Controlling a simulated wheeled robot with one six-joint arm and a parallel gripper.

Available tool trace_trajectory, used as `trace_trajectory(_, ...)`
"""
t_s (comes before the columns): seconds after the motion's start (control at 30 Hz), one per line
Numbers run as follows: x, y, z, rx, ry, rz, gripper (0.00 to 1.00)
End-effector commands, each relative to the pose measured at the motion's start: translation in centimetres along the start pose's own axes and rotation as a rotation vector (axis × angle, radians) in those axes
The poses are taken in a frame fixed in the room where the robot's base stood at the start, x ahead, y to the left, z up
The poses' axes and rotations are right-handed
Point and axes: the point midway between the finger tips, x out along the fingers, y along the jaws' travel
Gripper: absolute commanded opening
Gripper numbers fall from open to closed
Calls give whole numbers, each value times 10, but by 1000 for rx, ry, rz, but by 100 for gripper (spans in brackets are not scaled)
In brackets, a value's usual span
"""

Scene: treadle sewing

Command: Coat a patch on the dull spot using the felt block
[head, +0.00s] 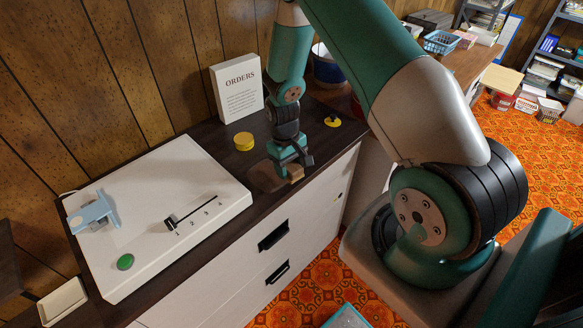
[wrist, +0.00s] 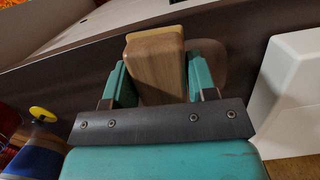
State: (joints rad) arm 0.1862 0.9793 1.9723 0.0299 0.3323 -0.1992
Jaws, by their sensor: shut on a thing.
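My gripper (head: 292,166) is shut on the felt block (head: 296,175), low over the dark cabinet top near its front edge. In the wrist view the block (wrist: 155,70) is brown with a paler tan layer along its far edge, and sits between the two teal fingers. The dull spot (head: 264,179) is a lighter brown patch on the dark top, just left of the block in the head view. In the wrist view part of the spot (wrist: 212,62) shows right of the block; the rest is hidden. I cannot tell whether the block touches the surface.
A white slab (head: 160,215) with a slider, green button and blue clamp stands left of my gripper. A yellow tin (head: 243,141) and an ORDERS box (head: 238,90) stand behind. A small yellow-topped item (head: 332,121) lies to the right. White drawers (head: 290,240) face front.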

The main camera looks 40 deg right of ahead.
Motion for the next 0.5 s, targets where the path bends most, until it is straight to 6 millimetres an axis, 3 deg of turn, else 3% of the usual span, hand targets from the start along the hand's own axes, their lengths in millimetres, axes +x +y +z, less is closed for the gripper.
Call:
trace_trajectory(0.2,-24,-1,2,-2,2,1,26)
trace_trajectory(0.5,-45,-2,5,-2,2,1,26)
